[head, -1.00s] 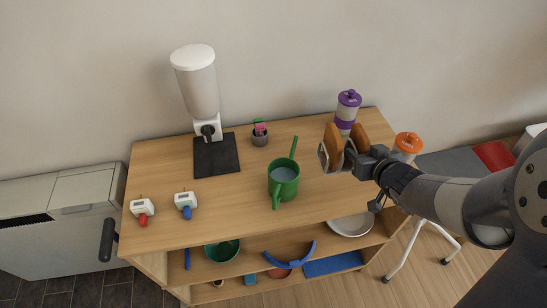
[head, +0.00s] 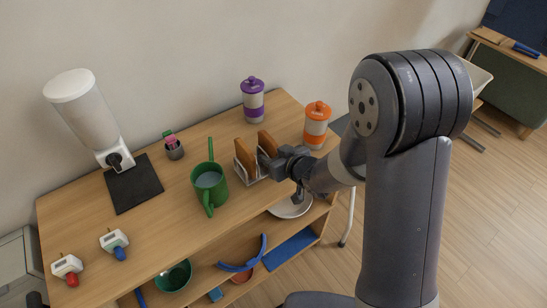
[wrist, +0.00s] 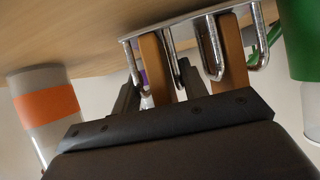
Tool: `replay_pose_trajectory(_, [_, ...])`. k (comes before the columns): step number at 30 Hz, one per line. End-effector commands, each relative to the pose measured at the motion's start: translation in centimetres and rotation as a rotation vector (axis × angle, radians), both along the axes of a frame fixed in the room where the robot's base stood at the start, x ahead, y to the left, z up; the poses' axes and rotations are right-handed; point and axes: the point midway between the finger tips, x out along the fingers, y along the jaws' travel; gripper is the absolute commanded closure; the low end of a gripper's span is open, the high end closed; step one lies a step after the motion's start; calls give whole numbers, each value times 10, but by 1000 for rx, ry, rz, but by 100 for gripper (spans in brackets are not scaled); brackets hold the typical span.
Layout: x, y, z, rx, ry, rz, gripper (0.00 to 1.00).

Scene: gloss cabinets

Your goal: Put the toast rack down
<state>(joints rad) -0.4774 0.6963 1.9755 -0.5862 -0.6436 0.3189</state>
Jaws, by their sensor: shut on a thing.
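The toast rack (head: 240,172) is a silver wire rack with two brown slices of toast (head: 245,153). It is upright at the cabinet's wooden top, between the green mug and the orange-lidded jar. My gripper (head: 269,166) comes from the right and is shut on the rack.
The orange-lidded jar (head: 316,127) and purple-lidded jar (head: 252,100) stand right and behind. A dispenser (head: 95,120) and black mat (head: 133,184) are farther left. The front middle of the top has free room.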

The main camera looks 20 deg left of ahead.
Motion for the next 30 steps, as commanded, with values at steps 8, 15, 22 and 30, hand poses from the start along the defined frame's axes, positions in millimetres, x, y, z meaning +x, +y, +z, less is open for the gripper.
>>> replay_pose_trajectory(8, [0, 0, -7, 1, -3, 0, 100])
replay_pose_trajectory(15, [0, 0, -10, 0, -2, 0, 53])
replay_pose_trajectory(22, [0, 0, -10, 0, -2, 0, 37])
replay_pose_trajectory(30, [0, 0, -8, 0, -1, -1, 37])
